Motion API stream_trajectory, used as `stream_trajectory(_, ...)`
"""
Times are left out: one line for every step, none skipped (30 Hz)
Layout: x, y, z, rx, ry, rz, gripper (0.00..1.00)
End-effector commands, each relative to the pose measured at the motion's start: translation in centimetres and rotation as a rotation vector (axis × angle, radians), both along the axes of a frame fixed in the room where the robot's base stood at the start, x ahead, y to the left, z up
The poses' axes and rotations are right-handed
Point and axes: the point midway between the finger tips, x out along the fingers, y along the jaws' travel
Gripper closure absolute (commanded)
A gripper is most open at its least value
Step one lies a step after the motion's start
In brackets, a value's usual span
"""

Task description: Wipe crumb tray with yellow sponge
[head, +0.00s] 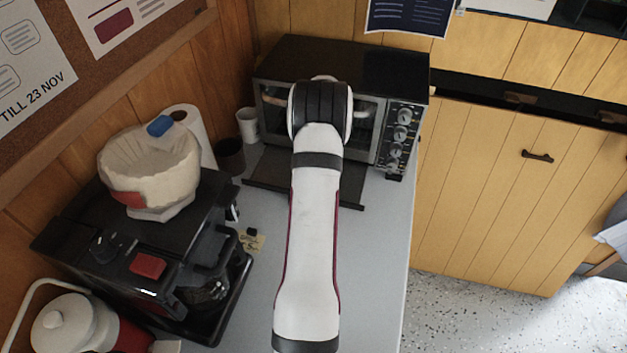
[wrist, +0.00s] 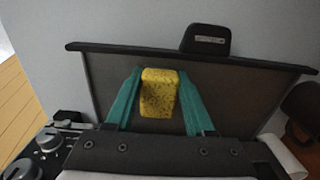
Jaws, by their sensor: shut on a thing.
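The yellow sponge (wrist: 159,93) is between the two teal fingers of my gripper (wrist: 159,86) in the wrist view, and the gripper is shut on it. The dark crumb tray (wrist: 225,82) lies behind and below the sponge in that view. I cannot tell if the sponge touches it. In the head view the crumb tray (head: 270,184) sticks out at the front of the toaster oven (head: 345,60). My arm covers its middle, and my gripper and the sponge are hidden there.
A black coffee machine (head: 150,250) with filters on top stands at left. A paper roll (head: 192,130), a white cup (head: 248,125) and a dark cup (head: 230,157) stand left of the oven. A small tag (head: 252,242) lies on the grey counter (head: 375,260). The counter's right edge is clear.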

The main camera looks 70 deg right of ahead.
Motion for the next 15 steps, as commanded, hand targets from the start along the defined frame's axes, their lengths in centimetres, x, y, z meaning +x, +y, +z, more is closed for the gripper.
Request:
stream_trajectory(-0.5,0.0,0.0,0.001,0.001,-0.001,0.98)
stream_trajectory(-0.8,0.1,0.0,0.002,0.001,-0.001,0.98)
stream_trajectory(-0.7,0.1,0.0,0.002,0.001,0.001,0.98)
stream_trajectory(-0.3,0.0,0.0,0.001,0.001,0.002,0.98)
stream_trajectory(0.0,0.0,-0.1,0.001,0.0,0.002,0.98)
stream_trajectory(0.4,0.0,-0.1,0.001,0.0,0.002,0.98)
stream_trajectory(0.7,0.0,-0.1,0.001,0.0,0.002,0.98)
stream_trajectory(0.9,0.0,-0.1,0.001,0.0,0.002,0.98)
stream_trajectory(1.3,0.1,-0.1,0.002,0.0,0.002,0.98)
stream_trajectory(1.6,0.1,-0.1,0.002,0.0,0.002,0.98)
stream_trajectory(1.9,0.1,-0.1,0.001,0.0,0.002,0.98)
stream_trajectory(2.3,0.0,-0.1,0.001,0.0,0.001,0.98)
stream_trajectory(2.5,0.0,-0.1,0.0,0.0,0.001,0.98)
stream_trajectory(2.8,0.0,-0.1,0.0,0.0,0.002,0.98)
stream_trajectory(3.2,0.0,-0.1,0.001,0.0,0.002,0.98)
